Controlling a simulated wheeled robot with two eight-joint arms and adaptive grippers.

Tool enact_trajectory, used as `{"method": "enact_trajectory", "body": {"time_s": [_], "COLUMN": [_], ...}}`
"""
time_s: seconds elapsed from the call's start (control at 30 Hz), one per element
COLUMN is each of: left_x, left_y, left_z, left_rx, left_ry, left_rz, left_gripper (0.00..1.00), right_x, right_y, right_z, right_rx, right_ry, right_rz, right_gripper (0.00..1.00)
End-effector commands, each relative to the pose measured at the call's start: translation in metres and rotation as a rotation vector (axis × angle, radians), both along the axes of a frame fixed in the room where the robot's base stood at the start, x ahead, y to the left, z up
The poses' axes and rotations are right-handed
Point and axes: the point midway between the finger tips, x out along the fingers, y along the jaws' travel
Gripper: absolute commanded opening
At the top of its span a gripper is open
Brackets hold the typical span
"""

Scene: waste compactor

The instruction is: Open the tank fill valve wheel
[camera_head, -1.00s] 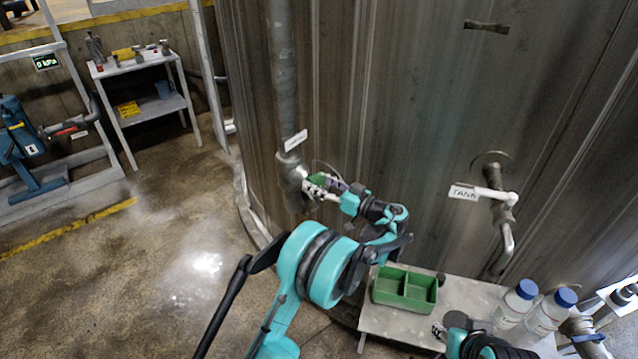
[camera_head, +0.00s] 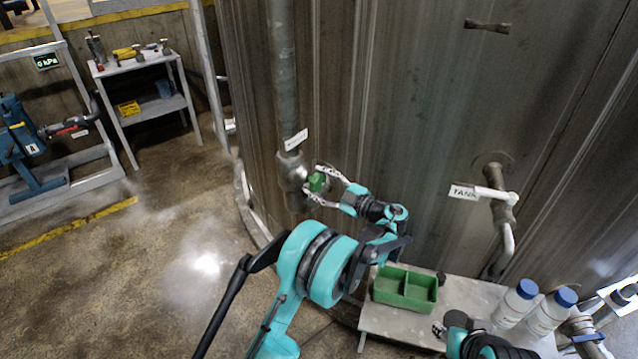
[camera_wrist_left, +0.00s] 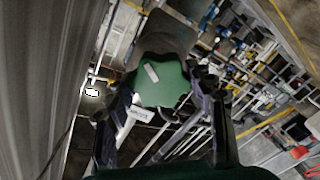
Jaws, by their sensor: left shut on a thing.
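The tank fill valve wheel is a small green lobed handwheel (camera_head: 317,182) on the grey valve body at the foot of the vertical pipe, against the tank wall. In the left wrist view the green wheel (camera_wrist_left: 161,80) sits between the two fingers, with a light mark on its face. My left gripper (camera_head: 322,184) is shut on the wheel, one finger above it and one below. My right arm shows in part at the bottom right (camera_head: 472,342); its finger state is unclear.
The tank wall (camera_head: 400,100) stands close behind the wheel. A low table holds a green divided tray (camera_head: 405,303) and two blue-capped bottles (camera_head: 517,303). A TANK-labelled tap (camera_head: 495,195) sticks out at the right. A shelf cart (camera_head: 140,63) stands at the far left.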

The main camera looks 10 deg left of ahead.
Motion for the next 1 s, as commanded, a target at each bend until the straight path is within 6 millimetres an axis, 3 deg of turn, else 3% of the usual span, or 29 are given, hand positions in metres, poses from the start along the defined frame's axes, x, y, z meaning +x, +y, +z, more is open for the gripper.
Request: {"method": "enact_trajectory", "body": {"time_s": [0.5, 1.0], "left_x": [-0.0002, -0.0003], "left_y": [0.0008, 0.0007], "left_z": [-0.0002, -0.0006], "left_rx": [-0.168, -0.231], "left_ry": [-0.400, -0.549], "left_rz": [0.000, 0.000], "left_gripper": [0.25, 0.25], "right_x": [0.0000, 0.0000], "right_y": [0.0000, 0.0000], "right_z": [-0.0001, -0.0002], "right_rx": [0.000, 0.000], "right_ry": [0.000, 0.000], "right_rz": [0.000, 0.000], "right_gripper": [0.40, 0.40]}}
